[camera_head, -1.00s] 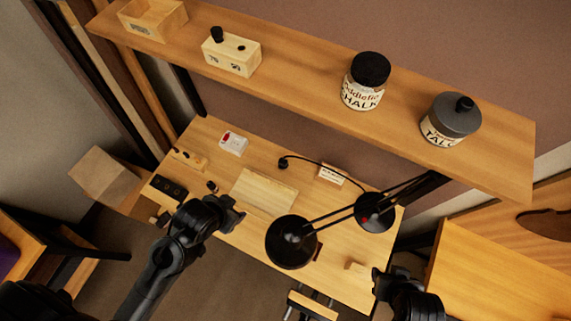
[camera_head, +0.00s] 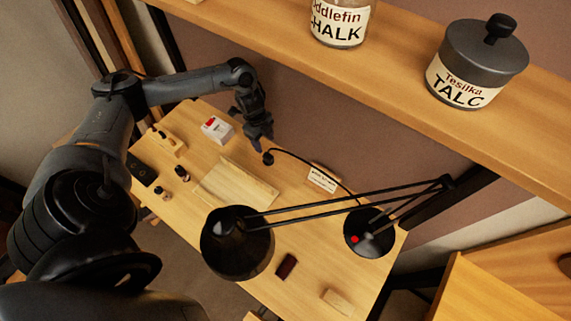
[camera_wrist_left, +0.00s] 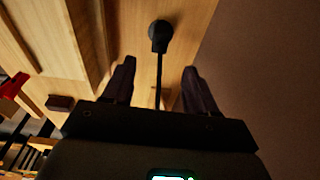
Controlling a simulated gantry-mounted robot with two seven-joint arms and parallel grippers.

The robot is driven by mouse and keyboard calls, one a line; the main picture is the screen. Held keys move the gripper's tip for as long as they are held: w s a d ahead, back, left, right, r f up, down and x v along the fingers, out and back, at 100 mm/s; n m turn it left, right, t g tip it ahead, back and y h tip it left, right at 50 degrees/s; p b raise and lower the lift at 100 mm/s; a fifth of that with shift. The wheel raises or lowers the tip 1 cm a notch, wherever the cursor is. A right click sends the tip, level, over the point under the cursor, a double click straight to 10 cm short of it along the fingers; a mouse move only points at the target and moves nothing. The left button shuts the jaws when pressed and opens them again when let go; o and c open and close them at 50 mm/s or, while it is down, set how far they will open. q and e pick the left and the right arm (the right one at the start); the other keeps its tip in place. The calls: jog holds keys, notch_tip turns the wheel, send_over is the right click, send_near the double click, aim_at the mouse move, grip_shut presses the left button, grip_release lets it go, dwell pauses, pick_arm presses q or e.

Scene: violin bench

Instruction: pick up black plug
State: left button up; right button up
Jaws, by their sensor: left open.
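The black plug (camera_head: 268,158) lies near the back edge of the bench, with its thin black cord running right toward the lamp. My left gripper (camera_head: 258,140) is just above and behind it, pointing down, open and empty. In the left wrist view, a dark rounded piece that looks like the plug (camera_wrist_left: 158,36) lies beyond my open left fingers (camera_wrist_left: 158,82). Its cord runs down the picture between the fingers, and neither finger appears to touch the plug. My right gripper is out of view.
A black desk lamp (camera_head: 237,243) reaches over the bench's front and right. A white box with a red top (camera_head: 217,129), a pale wooden board (camera_head: 236,186) and a small white sign (camera_head: 322,179) lie nearby. A shelf (camera_head: 400,70) with jars overhangs the back.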

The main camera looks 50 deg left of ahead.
aim_at(267, 155)
pick_arm(q)
jog(key=shift+a+f, duration=0.25)
jog(key=shift+f, duration=0.2)
jog(key=f, duration=0.3)
jog(key=shift+d+f, duration=0.3)
jog(key=shift+f, duration=0.1)
jog(key=shift+w+d+f, duration=0.1)
jog(key=shift+d+f, duration=0.05)
jog(key=shift+f, duration=0.8)
jog(key=shift+w+d+f, duration=0.1)
jog(key=shift+d+f, duration=0.1)
jog(key=shift+f, duration=0.75)
jog(key=shift+d+f, duration=0.15)
jog(key=shift+f, duration=0.8)
jog(key=shift+c, duration=0.3)
jog(key=c, duration=0.9)
